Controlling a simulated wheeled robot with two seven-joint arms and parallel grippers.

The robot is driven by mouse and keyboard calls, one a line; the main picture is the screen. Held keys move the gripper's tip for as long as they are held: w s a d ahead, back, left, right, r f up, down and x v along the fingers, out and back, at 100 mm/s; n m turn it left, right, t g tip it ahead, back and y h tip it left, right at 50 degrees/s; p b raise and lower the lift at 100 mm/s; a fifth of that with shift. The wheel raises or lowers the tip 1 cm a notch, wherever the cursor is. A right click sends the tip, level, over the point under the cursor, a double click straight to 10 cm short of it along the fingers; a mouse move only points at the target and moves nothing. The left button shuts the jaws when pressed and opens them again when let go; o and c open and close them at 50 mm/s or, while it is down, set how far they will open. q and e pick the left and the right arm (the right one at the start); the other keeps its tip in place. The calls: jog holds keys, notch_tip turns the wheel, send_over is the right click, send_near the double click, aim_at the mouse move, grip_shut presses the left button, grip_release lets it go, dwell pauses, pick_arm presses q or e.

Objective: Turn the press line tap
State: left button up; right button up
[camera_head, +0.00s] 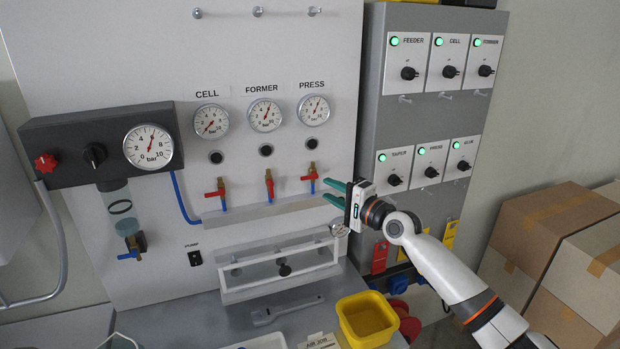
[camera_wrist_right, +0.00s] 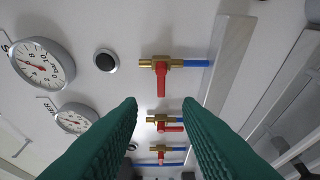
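The press line tap (camera_head: 311,178) is a brass valve with a red handle on the white panel, below the PRESS gauge (camera_head: 314,110). Its handle lies across the pipe, pointing left. The tap also shows in the right wrist view (camera_wrist_right: 162,75), just above the space between the fingertips. My right gripper (camera_head: 326,189) is open and empty, with green fingers pointing left, just right of and slightly below the tap. The fingers appear apart from the handle. My left gripper is not in view.
The former tap (camera_head: 269,186) has its handle along the pipe; the cell tap (camera_head: 217,193) has its handle across. A grey ledge (camera_head: 265,212) runs below the taps. A grey switch cabinet (camera_head: 372,100) stands right of the panel, and a yellow bin (camera_head: 367,320) sits below.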

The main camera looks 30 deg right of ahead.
aim_at(307, 178)
jog(key=w, duration=0.2)
jog(key=w+a, duration=0.1)
jog(key=w, duration=0.5)
jog(key=shift+w+a+p, duration=0.1)
jog(key=shift+a+p, duration=0.1)
jog(key=shift+p, duration=0.1)
grip_shut()
